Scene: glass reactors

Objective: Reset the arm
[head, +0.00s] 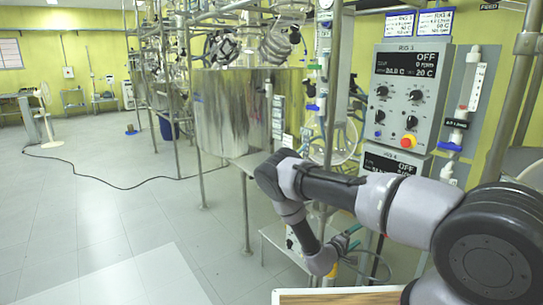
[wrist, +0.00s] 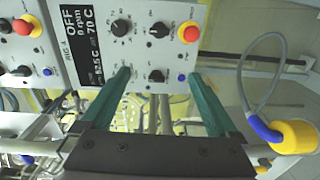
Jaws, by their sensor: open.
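My gripper (wrist: 160,74) shows in the wrist view with its two green fingers spread wide apart and nothing between them. It points toward the lower edge of a grey control panel (wrist: 140,18), which shows rotated, with a display reading OFF, black knobs and a red button. I cannot tell the distance from the fingertips to the panel. In the head view my arm reaches left from the lower right, bends and drops down. Its end is low, beside a metal post, and the fingers there are small and partly hidden.
A large metal vessel (head: 235,105) and steel posts stand left of my arm. A yellow fitting (wrist: 295,137) with a cable lies right of the fingers. Open floor (head: 90,215) is at left.

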